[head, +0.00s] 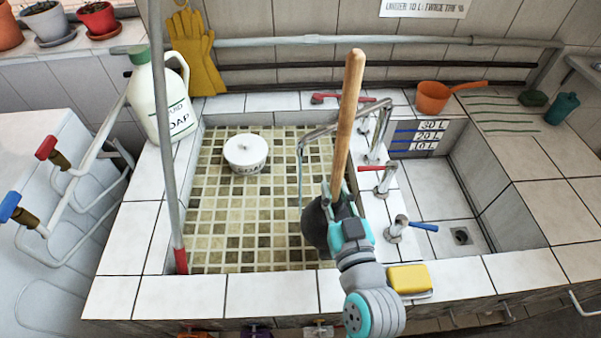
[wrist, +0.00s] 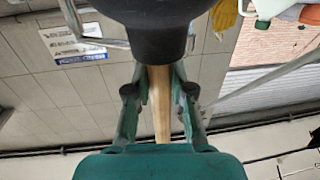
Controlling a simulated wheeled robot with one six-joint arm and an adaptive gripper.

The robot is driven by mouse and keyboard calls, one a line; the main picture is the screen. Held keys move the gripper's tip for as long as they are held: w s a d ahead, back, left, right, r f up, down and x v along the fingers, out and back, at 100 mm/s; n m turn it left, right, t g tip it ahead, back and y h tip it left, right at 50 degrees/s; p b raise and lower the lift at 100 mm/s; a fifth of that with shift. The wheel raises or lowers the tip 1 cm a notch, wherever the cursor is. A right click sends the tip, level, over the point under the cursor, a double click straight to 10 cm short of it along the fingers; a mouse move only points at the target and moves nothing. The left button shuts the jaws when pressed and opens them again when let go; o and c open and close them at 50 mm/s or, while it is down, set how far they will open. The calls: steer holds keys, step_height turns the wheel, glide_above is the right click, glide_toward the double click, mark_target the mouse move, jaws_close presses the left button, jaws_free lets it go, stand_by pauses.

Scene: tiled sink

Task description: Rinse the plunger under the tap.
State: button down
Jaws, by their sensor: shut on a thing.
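The plunger has a long wooden handle (head: 349,110) and a black rubber cup (head: 315,228). It is held with the handle up, leaning slightly, and the cup down over the tiled left basin. My gripper (head: 338,196) is shut on the handle just above the cup. In the wrist view the fingers (wrist: 160,95) flank the handle, and the cup (wrist: 155,35) fills the top middle. The tap (head: 325,131) arches over the left basin. A thin bluish line, seemingly water, drops from its spout beside the cup's left edge; I cannot tell whether it touches the cup.
A white lidded tub (head: 246,153) stands in the left basin (head: 225,235). A soap jug (head: 158,105) and an upright grey pole (head: 163,150) are at left. Valves with red and blue levers (head: 424,227) stand on the divider. A yellow sponge (head: 408,279) lies on the front rim.

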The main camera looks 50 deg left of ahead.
steer(key=shift+w+d+r, duration=0.1)
steer(key=shift+d+r, duration=0.8)
steer(key=shift+d, duration=0.2)
steer(key=shift+w+d+r, duration=0.1)
steer(key=shift+d+r, duration=0.8)
steer(key=shift+d, duration=0.2)
